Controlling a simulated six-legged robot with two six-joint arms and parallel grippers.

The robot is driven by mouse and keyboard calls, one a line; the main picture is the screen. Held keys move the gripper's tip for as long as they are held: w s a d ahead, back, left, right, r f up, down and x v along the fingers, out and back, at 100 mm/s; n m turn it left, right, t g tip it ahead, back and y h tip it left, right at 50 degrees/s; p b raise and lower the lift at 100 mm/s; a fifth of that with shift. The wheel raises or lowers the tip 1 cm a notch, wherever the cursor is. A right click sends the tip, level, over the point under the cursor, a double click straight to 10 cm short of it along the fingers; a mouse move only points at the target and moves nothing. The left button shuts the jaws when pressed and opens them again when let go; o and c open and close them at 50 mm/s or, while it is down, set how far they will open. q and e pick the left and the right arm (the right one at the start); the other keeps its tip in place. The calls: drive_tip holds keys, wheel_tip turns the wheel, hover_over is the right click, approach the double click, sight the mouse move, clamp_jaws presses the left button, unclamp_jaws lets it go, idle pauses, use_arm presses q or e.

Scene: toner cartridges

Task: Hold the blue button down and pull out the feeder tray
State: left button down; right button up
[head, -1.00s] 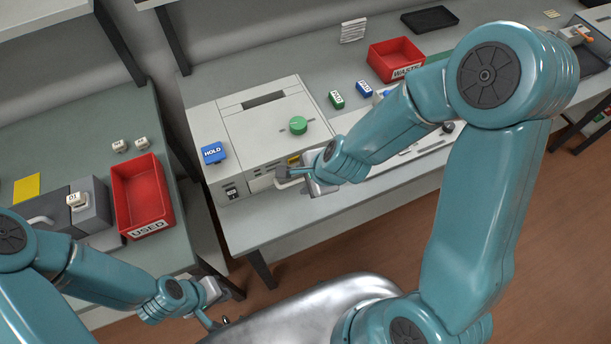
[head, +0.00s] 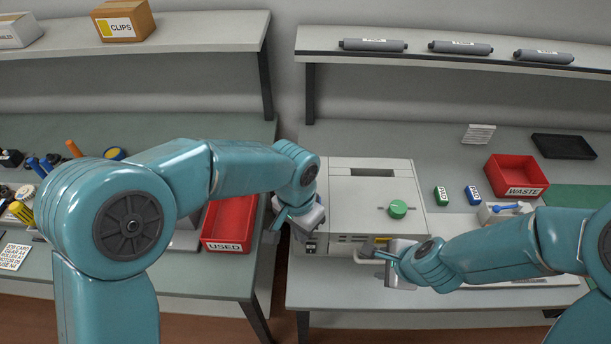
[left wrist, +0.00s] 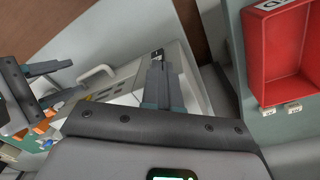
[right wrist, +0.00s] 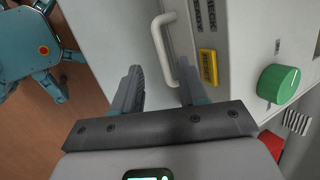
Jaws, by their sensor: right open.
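The printer (head: 372,185) is a pale box on the right bench. The white handle of its feeder tray (right wrist: 158,45) shows in the right wrist view, beside a yellow label (right wrist: 208,67). My right gripper (right wrist: 160,85) is open, with the handle between and just ahead of its fingers. In the head view my right gripper (head: 375,252) is at the printer's front. My left gripper (head: 297,222) is over the printer's front left corner, where it hides the blue HOLD button. In the left wrist view its fingers (left wrist: 163,75) are together; contact with the button cannot be told.
A green knob (head: 398,209) stands on the printer's top. A red USED bin (head: 228,222) is on the left bench and a red WASTE bin (head: 515,176) at the right. A gap separates the benches.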

use_arm(q)
drive_tip(key=w+r+n+t, duration=0.2)
drive_tip(key=w+r, duration=0.4)
drive_tip(key=r, duration=0.4)
use_arm(e)
drive_tip(key=shift+d, duration=0.15)
use_arm(q)
drive_tip(key=f, duration=0.1)
drive_tip(key=d+f, duration=0.1)
drive_tip(key=f, duration=0.2)
drive_tip(key=shift+w+d+f, duration=0.2)
drive_tip(key=shift+w+f, duration=0.1)
drive_tip(key=shift+f, duration=0.1)
drive_tip(key=shift+w+f, duration=0.1)
drive_tip(key=shift+f, duration=0.25)
use_arm(e)
drive_tip(key=shift+s, duration=0.1)
